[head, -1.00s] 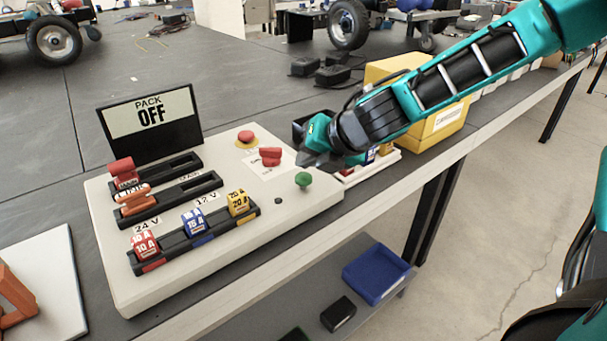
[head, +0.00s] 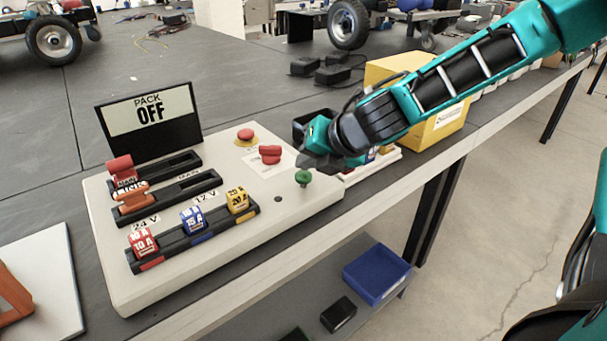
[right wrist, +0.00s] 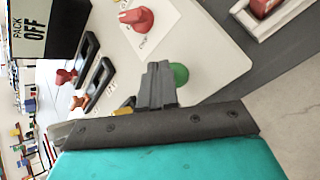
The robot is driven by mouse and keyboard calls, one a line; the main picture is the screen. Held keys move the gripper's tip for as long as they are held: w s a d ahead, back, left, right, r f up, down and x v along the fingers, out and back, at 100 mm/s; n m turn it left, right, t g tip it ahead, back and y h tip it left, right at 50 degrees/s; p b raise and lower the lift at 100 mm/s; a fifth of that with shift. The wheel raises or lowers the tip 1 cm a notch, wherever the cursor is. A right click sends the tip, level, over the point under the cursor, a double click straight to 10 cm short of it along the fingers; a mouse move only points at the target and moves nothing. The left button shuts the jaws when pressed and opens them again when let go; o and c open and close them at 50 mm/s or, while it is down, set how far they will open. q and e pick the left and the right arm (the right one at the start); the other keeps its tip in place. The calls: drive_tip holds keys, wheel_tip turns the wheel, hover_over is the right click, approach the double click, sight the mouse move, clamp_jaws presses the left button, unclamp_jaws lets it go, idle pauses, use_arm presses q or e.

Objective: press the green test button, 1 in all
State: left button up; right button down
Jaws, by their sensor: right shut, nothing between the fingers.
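The green test button (head: 303,177) is a round green knob near the right end of the pale panel (head: 250,217). My right gripper (head: 311,163) is shut and empty, with its tips just behind and above the button in the head view. In the right wrist view the shut fingers (right wrist: 157,80) stand beside the green button (right wrist: 180,75) and cover part of its left edge. I cannot tell whether they touch it. The display (head: 150,118) reads PACK OFF. My left gripper is not in view.
A red round button (head: 246,135) and a red rotary switch (head: 270,154) sit close to the green button. Fuse blocks and sliding handles fill the panel's left part. A yellow box (head: 440,118) stands behind my right arm. The table's front edge is near.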

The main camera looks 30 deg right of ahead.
sight(308, 175)
drive_tip(key=shift+f, duration=0.15)
idle(0.3)
drive_tip(key=shift+f+b, duration=0.5)
drive_tip(key=shift+b, duration=0.1)
drive_tip(key=shift+r, duration=0.1)
idle(0.3)
drive_tip(key=shift+r+p, duration=1)
wheel_tip(308, 175, up, 5)
drive_tip(key=p, duration=0.4)
drive_tip(key=shift+p, duration=0.3)
